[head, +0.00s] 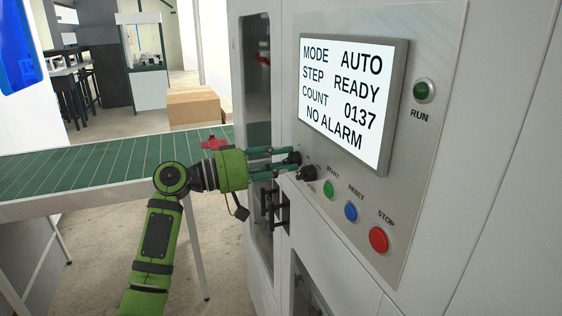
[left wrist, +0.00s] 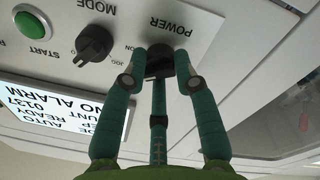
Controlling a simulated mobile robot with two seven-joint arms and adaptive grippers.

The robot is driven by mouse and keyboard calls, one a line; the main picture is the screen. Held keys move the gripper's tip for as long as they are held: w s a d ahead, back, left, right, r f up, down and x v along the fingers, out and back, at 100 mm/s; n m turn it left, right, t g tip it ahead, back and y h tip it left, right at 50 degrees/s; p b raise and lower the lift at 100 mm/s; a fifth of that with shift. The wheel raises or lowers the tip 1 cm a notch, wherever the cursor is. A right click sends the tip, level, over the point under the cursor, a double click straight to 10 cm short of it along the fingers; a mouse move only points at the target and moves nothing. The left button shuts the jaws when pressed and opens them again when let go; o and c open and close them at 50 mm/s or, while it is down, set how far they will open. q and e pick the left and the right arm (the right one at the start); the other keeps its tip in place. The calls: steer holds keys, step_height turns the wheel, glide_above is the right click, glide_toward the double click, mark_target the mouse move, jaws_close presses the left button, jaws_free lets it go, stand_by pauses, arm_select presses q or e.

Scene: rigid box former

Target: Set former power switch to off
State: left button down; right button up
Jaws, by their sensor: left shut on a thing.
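The former's control panel (head: 415,150) carries the black power switch (head: 293,157) at its left end. In the left wrist view the power switch (left wrist: 160,55) is a dark round knob under the upside-down label POWER. My left gripper (head: 288,162), green with teal fingers, is shut on it. The fingers surround the knob in the left wrist view (left wrist: 160,80) and partly hide it, so its pointer setting cannot be read. The screen (head: 350,100) is lit and reads MODE AUTO, STEP READY, COUNT 0137, NO ALARM. My right gripper is not in view.
The black mode knob (head: 307,173) is close beside the fingers. The green start (head: 328,189), blue reset (head: 351,211) and red stop (head: 378,240) buttons follow to the right. A black handle (head: 275,208) sits below the gripper. A green conveyor (head: 90,170) lies behind my arm.

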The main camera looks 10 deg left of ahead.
arm_select(q)
steer(key=n, duration=0.3)
steer(key=shift+s+d+f+p, duration=0.1)
steer(key=shift+d+f+p, duration=0.05)
steer(key=shift+f+p, duration=0.2)
steer(key=n+p, duration=0.1)
steer(key=n, duration=0.1)
steer(key=shift+r+n, duration=0.1)
steer(key=shift+n, duration=0.3)
steer(key=n+p, duration=0.2)
steer(key=n, duration=0.1)
steer(key=shift+t+p, duration=0.35)
steer(key=shift+t, duration=0.05)
steer(key=shift+n+p, duration=0.8)
steer(key=shift+n, duration=0.7)
steer(key=c, duration=1)
jaws_free()
steer(key=shift+o, duration=0.2)
steer(key=shift+d+r, duration=0.1)
steer(key=shift+r, duration=0.1)
